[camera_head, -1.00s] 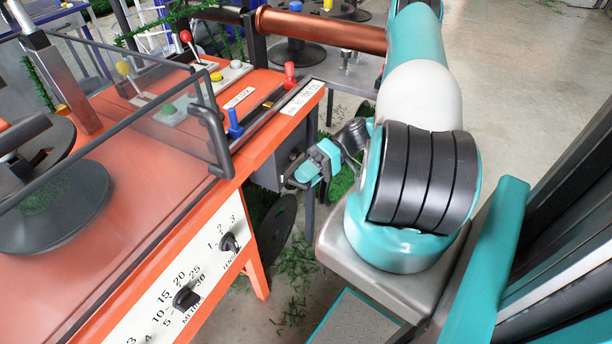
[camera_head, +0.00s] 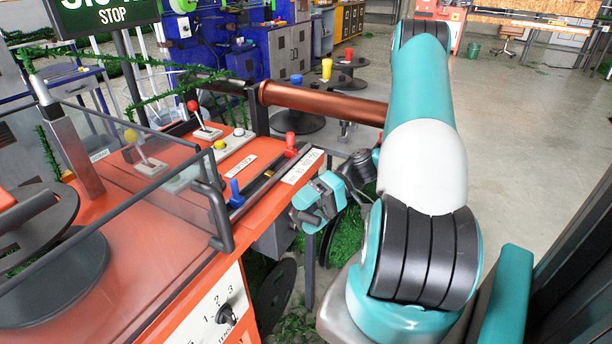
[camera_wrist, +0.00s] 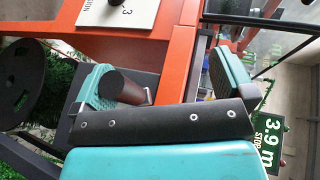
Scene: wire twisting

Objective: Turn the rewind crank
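My gripper (camera_head: 318,203) is beside the right end of the orange bench (camera_head: 170,290), near the height of its top edge. In the wrist view its two teal fingers (camera_wrist: 165,85) are wide apart. A dark brown cylinder (camera_wrist: 122,87), which looks like the rewind crank's handle, shows between the fingers, close to the left one. I cannot tell whether it touches that finger. The rest of the crank is mostly hidden by my gripper. In the head view I cannot make out the crank behind my gripper.
The bench carries a clear guard with a black handle (camera_head: 220,215), a red slider knob (camera_head: 290,140), a blue knob (camera_head: 235,188) and levers. A copper-coloured roll (camera_head: 320,103) lies behind. A green display (camera_wrist: 270,140) reads 3.9 m. Dark reels stand below the bench end.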

